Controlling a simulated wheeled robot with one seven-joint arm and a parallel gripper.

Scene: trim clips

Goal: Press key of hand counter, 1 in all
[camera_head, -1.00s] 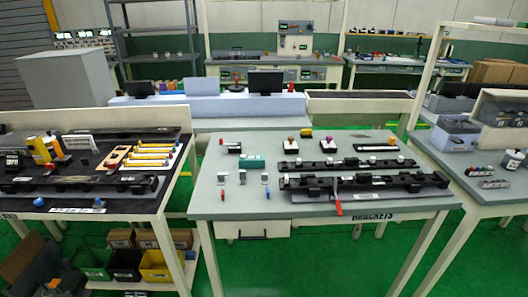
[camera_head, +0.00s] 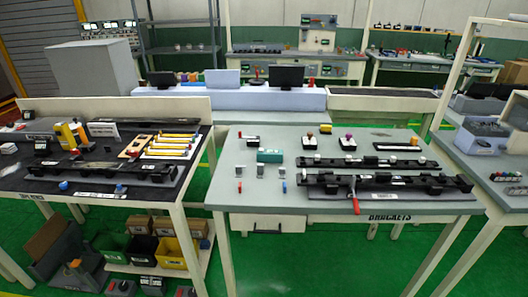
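My gripper is not in view. No object here can be clearly told as the hand counter, as the small parts are too fine to read. Candidates lie on the grey table (camera_head: 240,205) in the middle: a teal box (camera_head: 270,156), and in front of it a row of small grey-topped pieces, left (camera_head: 240,171), middle (camera_head: 261,171) and right (camera_head: 282,172). No key or digit window can be made out.
Long black fixtures (camera_head: 390,184) fill the table's right half; a red handle (camera_head: 355,205) sticks out at its front. A dark-topped table (camera_head: 30,180) with yellow bars (camera_head: 170,145) stands left, with bins below. Another table (camera_head: 485,150) stands right. Green floor (camera_head: 260,265) is clear in front.

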